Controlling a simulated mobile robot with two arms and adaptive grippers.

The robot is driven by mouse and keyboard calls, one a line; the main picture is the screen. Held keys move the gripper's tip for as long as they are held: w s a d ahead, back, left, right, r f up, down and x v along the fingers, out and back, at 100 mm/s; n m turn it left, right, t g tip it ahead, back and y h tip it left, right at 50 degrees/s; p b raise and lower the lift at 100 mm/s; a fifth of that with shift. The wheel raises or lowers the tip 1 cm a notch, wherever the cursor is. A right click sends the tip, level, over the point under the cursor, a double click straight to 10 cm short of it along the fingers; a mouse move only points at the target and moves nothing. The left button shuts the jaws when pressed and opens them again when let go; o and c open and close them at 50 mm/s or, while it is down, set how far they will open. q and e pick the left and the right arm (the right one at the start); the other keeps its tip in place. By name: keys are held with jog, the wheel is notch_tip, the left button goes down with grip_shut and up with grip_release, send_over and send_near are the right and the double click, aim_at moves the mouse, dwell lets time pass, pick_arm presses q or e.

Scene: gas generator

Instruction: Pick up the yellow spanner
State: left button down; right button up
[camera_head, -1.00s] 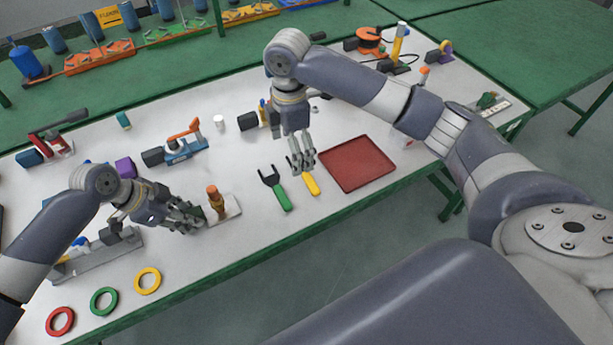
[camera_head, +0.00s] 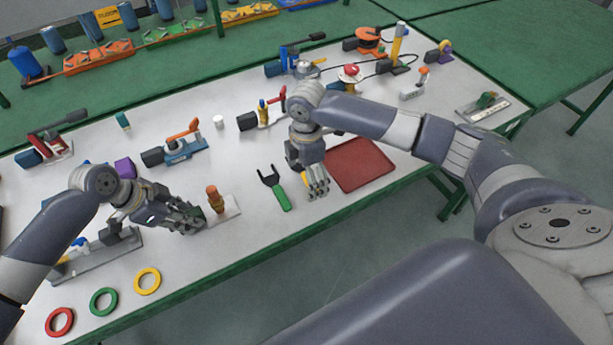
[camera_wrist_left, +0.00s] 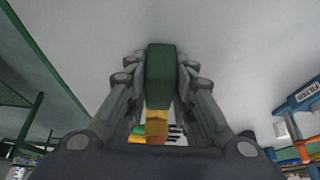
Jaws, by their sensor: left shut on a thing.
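The yellow spanner (camera_head: 304,178) lies on the white tabletop, mostly hidden behind my right gripper (camera_head: 317,192), which points down over it. Whether those fingers are closed on the spanner is not clear. The green spanner (camera_head: 275,188) lies to the left, its fork end pointing away. My left gripper (camera_head: 190,220) is low over the table, beside an upright orange-brown handle (camera_head: 215,199) on a white base. In the left wrist view, its fingers are shut on a green block (camera_wrist_left: 160,75), with yellow and orange parts just beyond it.
A red tray (camera_head: 365,166) lies right of the right gripper, partly hidden by my right arm. Yellow (camera_head: 148,281), green (camera_head: 104,301) and red (camera_head: 60,321) rings lie at front left. A blue clamp with an orange lever (camera_head: 183,148) and other fixtures stand farther back.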

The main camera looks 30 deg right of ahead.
jog(key=shift+f, duration=0.9)
jog(key=shift+c, duration=0.6)
jog(key=c, duration=1.2)
jog(key=shift+o, duration=0.2)
pick_arm(q)
jog(key=c, duration=1.3)
grip_release()
pick_arm(e)
notch_tip(320, 180, up, 10)
